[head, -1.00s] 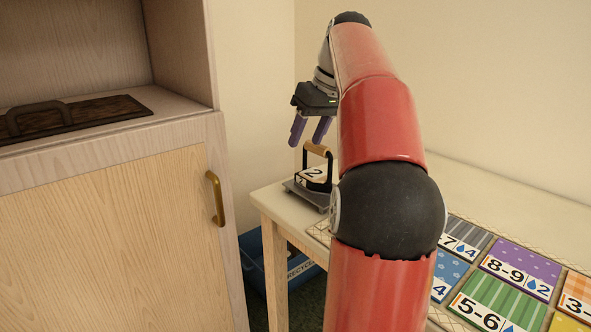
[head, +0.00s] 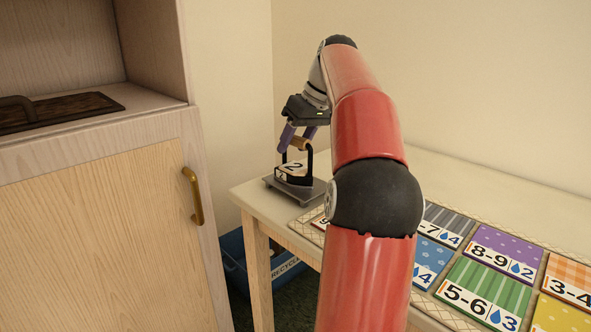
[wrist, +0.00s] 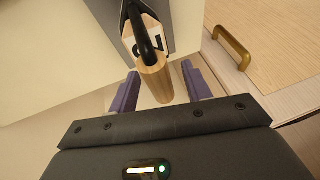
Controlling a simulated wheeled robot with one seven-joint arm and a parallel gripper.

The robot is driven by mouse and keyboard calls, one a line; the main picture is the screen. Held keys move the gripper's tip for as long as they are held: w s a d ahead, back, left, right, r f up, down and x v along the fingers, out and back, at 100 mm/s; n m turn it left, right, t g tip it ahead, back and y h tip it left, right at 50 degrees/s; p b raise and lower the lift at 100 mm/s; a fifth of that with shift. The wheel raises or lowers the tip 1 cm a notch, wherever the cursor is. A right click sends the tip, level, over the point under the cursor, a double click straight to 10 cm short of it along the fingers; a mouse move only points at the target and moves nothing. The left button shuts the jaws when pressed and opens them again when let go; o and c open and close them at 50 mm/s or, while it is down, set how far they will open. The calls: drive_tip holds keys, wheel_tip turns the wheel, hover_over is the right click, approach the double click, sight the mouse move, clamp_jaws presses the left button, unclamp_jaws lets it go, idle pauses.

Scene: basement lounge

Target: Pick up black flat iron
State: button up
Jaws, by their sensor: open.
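The black flat iron (head: 293,174) stands on a dark grey flat base near the left corner of the white table. It has a black frame, a wooden handle on top and a white number label. My gripper (head: 297,145) is above it, with purple fingers pointing down at handle height. In the wrist view the iron's wooden handle (wrist: 154,83) lies between the two open fingers of my gripper (wrist: 160,92), with gaps on both sides. My arm hides part of the table beside the iron.
The white table (head: 262,196) carries a mat of coloured number cards (head: 484,291) on the right. A wooden cabinet (head: 100,235) with a brass handle (head: 193,195) stands at the left. A blue recycling bin (head: 236,262) sits on the floor between them.

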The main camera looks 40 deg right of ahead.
drive_tip(key=shift+c, duration=0.2)
clamp_jaws()
drive_tip(key=shift+r, duration=0.1)
idle(1.1)
